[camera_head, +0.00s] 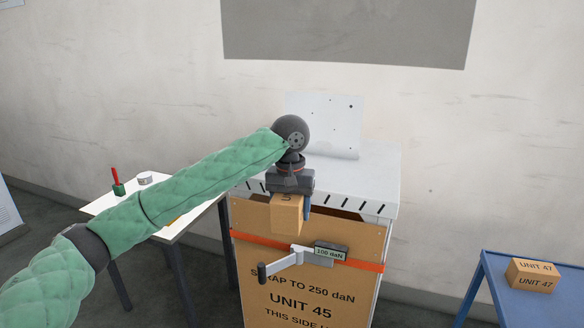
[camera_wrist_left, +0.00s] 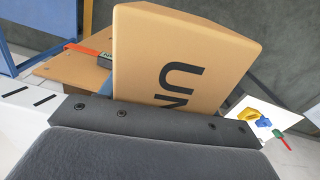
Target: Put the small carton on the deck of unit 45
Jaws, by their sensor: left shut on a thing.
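My left gripper (camera_head: 291,188) is shut on a small tan carton (camera_head: 286,216), just at the front edge of unit 45. The carton also shows large in the left wrist view (camera_wrist_left: 182,62), with dark letters "UN" visible; the rest of its print is hidden. Unit 45 (camera_head: 300,290) is a white cabinet with a cardboard front panel marked "UNIT 45". Its white deck (camera_head: 375,175) has dark slots along the front edge. The carton hangs in front of the panel's upper edge; whether it touches cannot be told. My right gripper is not in view.
A white sheet (camera_head: 325,125) stands at the deck's back. A white table (camera_head: 190,212) with small tools is left. A "UNIT 47" carton (camera_head: 532,275) sits on a blue table (camera_head: 497,275) right.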

